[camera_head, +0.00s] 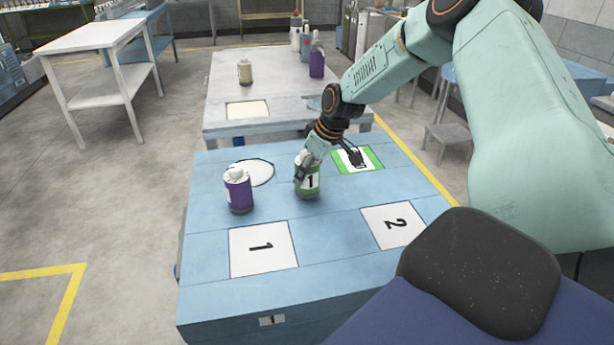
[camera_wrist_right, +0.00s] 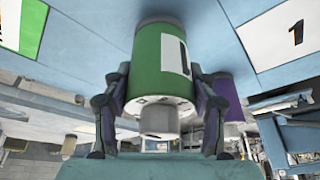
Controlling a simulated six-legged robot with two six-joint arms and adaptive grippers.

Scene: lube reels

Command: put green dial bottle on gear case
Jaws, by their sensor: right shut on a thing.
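A green bottle (camera_head: 308,184) with a white label marked 1 is upright over the blue table (camera_head: 330,215). My right gripper (camera_head: 311,166) comes down on it from above. In the right wrist view, the fingers close on both sides of the green bottle (camera_wrist_right: 160,65), near its white top and grey cap. I cannot tell whether its base touches the table. I cannot tell which thing is the gear case. My left gripper is out of view.
A purple bottle (camera_head: 238,192) stands left of the green one, near a round white disc (camera_head: 259,172). White cards marked 1 (camera_head: 263,262) and 2 (camera_head: 392,238) lie in front. A grey table (camera_head: 285,90) behind holds a cream bottle (camera_head: 245,72) and a purple bottle (camera_head: 317,62).

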